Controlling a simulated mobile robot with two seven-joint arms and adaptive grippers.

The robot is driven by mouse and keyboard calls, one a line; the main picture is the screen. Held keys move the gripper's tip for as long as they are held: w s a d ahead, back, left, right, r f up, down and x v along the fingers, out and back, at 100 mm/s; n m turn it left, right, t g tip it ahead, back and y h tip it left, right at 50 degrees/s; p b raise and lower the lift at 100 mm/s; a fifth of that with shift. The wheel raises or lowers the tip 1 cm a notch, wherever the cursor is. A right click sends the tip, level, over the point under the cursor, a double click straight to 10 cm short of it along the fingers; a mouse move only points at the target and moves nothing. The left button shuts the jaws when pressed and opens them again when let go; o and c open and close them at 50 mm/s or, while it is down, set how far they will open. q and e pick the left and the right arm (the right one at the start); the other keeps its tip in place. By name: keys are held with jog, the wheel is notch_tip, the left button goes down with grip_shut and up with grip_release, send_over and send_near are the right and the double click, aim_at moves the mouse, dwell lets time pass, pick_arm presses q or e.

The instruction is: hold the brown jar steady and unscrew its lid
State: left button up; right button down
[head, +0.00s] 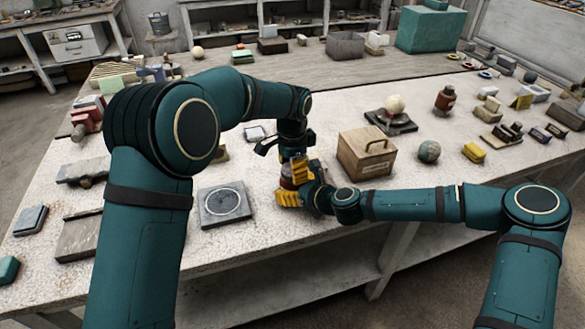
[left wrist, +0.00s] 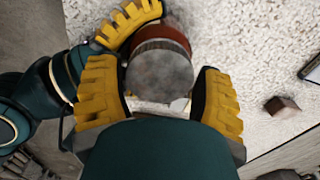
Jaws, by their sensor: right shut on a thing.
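The brown jar (head: 286,183) stands on the pale speckled bench, mostly hidden by my grippers in the head view. In the left wrist view its red-brown body (left wrist: 172,32) shows behind a round, mottled grey lid (left wrist: 160,78). My right gripper (head: 301,186) comes in from the right and is shut on the jar's body; one of its yellow fingers shows at the top of the left wrist view. My left gripper (left wrist: 160,68) points down over the lid, with a yellow finger on either side. A gap shows between the lid and the right-hand finger, so it looks open.
A dark square plate with a ring (head: 225,204) lies left of the jar. A wooden box with a handle (head: 366,152) stands to the right, near my right forearm. A greenish sphere (head: 429,151) and a red-brown bottle (head: 445,100) stand farther right. The bench's front edge is close.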

pick_arm(q)
jog(key=shift+o, duration=0.7)
jog(key=shift+o, duration=0.2)
jog(key=shift+r, duration=2.25)
jog(key=shift+d+r+m, duration=0.1)
jog(key=shift+r+m, duration=0.55)
jog(key=shift+m, duration=0.55)
jog(key=r+m, duration=0.1)
jog(key=m, duration=0.2)
jog(key=shift+r, duration=0.4)
jog(key=shift+f, duration=3.85)
